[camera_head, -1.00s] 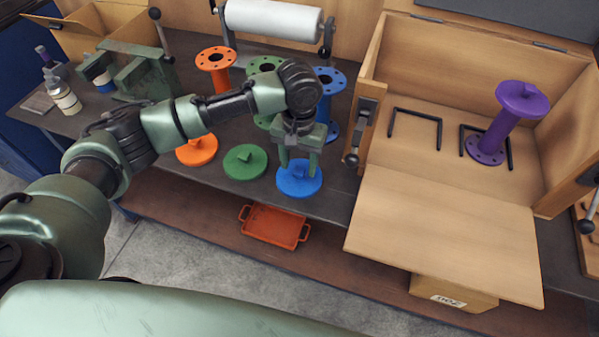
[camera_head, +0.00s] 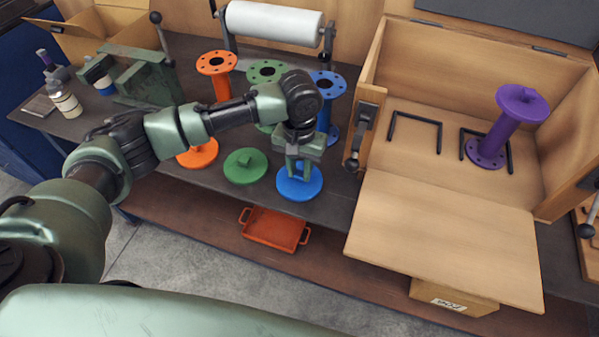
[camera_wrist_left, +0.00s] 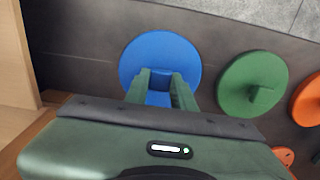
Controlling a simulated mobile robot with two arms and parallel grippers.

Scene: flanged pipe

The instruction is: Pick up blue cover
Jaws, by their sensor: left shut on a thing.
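The blue cover (camera_head: 299,188) is a round disc at the front edge of the dark workbench. My left gripper (camera_head: 298,172) points down over it and is shut on the raised handle at its middle. In the left wrist view the blue cover (camera_wrist_left: 160,55) shows beyond the two green fingers (camera_wrist_left: 160,85), which close around the handle. The cover looks level and on or very near the bench top; I cannot tell whether it is lifted. My right gripper is not in view.
A green cover (camera_head: 245,165) lies just left of the blue one, and an orange cover (camera_head: 198,153) further left. A blue flanged pipe (camera_head: 327,90) stands behind my left gripper. An open wooden box (camera_head: 440,125) with a purple capped pipe (camera_head: 503,125) stands to the right.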

